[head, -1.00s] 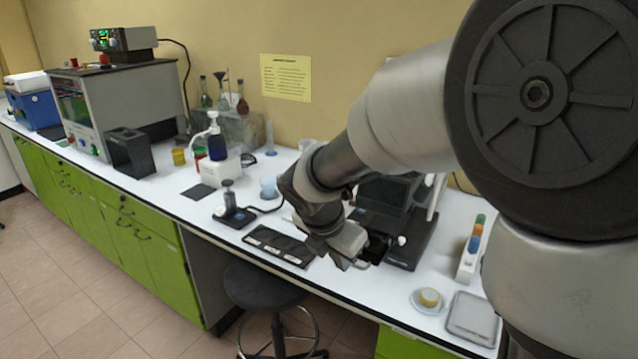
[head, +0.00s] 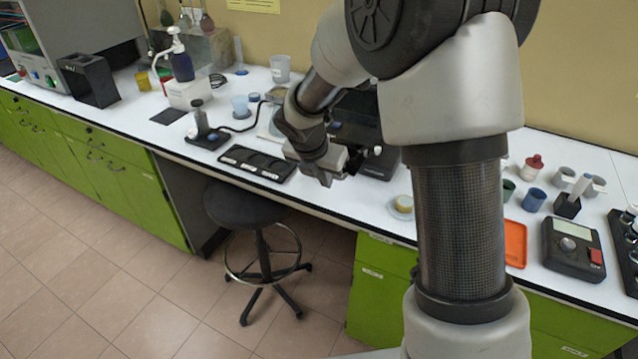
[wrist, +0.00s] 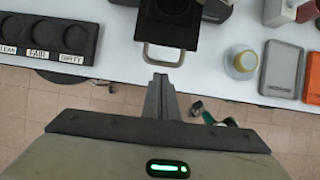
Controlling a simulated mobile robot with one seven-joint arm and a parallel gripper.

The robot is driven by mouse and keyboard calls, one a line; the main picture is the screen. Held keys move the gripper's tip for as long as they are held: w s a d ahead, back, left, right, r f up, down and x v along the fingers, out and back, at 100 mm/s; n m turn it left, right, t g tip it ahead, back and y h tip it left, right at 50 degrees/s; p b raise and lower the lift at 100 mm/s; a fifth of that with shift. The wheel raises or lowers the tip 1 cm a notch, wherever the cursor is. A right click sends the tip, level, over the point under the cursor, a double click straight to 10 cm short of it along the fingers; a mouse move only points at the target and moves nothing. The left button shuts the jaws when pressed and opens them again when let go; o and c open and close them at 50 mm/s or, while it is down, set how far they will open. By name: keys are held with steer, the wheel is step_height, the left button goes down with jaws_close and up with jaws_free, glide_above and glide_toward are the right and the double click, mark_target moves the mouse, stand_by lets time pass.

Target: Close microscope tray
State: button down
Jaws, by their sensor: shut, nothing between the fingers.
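The microscope (head: 368,135) is a dark box-like device on the white bench, largely hidden behind my arm in the head view. Its black tray (wrist: 168,28) sticks out toward the bench's front edge in the wrist view. A pale metal loop handle (wrist: 147,55) is on the tray's front. My gripper (wrist: 160,77) is shut and empty, its fingertips just in front of the handle in the picture. Whether they touch it I cannot tell. In the head view my gripper (head: 325,181) is in front of the microscope, near the bench's front edge, and the tray is mostly hidden.
A black slide holder with round wells (head: 257,162) lies left of the microscope. A small dish with a yellowish lid (wrist: 242,62) and a grey flat case (wrist: 283,68) lie to the right. A black stool (head: 240,207) stands below the bench front.

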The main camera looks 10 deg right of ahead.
steer(key=shift+w+d, duration=0.2)
steer(key=shift+w, duration=0.05)
steer(key=shift+w+d+r+p, duration=0.1)
steer(key=shift+w+r+p, duration=0.05)
steer(key=shift+p, duration=0.15)
steer(key=w+d+p, duration=0.2)
steer(key=w, duration=0.1)
steer(key=w+d+p, duration=0.3)
steer(key=w+p, duration=0.1)
steer(key=w, duration=0.1)
steer(key=shift+w+d+p, duration=0.3)
steer(key=shift+d+p, duration=0.05)
steer(key=shift+d, duration=0.05)
steer(key=shift+w, duration=0.1)
